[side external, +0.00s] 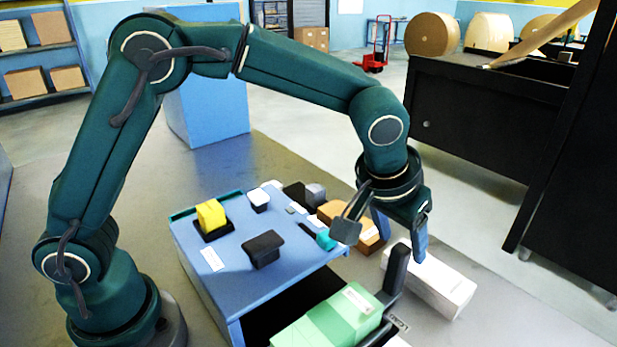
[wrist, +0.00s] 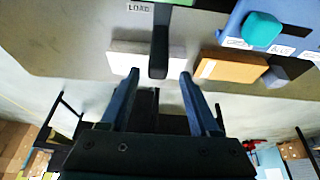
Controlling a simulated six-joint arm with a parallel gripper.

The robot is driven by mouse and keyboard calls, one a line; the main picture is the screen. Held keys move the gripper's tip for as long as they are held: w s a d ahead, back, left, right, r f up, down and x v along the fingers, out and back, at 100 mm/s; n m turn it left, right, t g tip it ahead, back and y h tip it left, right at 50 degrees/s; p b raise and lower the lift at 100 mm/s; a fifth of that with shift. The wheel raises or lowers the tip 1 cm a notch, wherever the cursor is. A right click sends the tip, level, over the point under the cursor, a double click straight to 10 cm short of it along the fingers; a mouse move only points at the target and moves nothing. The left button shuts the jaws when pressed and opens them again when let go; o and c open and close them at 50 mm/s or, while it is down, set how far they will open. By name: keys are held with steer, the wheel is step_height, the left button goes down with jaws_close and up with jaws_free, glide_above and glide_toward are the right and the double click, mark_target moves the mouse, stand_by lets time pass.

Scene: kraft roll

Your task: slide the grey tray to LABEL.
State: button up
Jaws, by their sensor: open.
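My gripper (side external: 401,243) is open and points down above the right side of the work area. In the side view, a dark upright post (side external: 396,270) stands below it, beside a green box (side external: 330,322). In the wrist view, the post (wrist: 158,40) lies between the two open fingers (wrist: 160,76), without clear contact. The post looks like a handle of the tray, but the grey tray's floor is not clearly seen; the green box hides much there. A card reading LOAD (wrist: 139,7) lies beside the post. I cannot read a LABEL card.
A blue table (side external: 215,285) holds a yellow block (side external: 211,215), a black block (side external: 263,248) and a teal piece (side external: 326,240). A white box (side external: 430,280) lies close right of the post. A brown box (wrist: 232,67) is near the table edge.

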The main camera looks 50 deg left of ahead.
steer(key=shift+s+d+f, duration=0.1)
steer(key=shift+d+f, duration=0.05)
steer(key=shift+f, duration=0.35)
steer(key=shift+x, duration=2.35)
jaws_close()
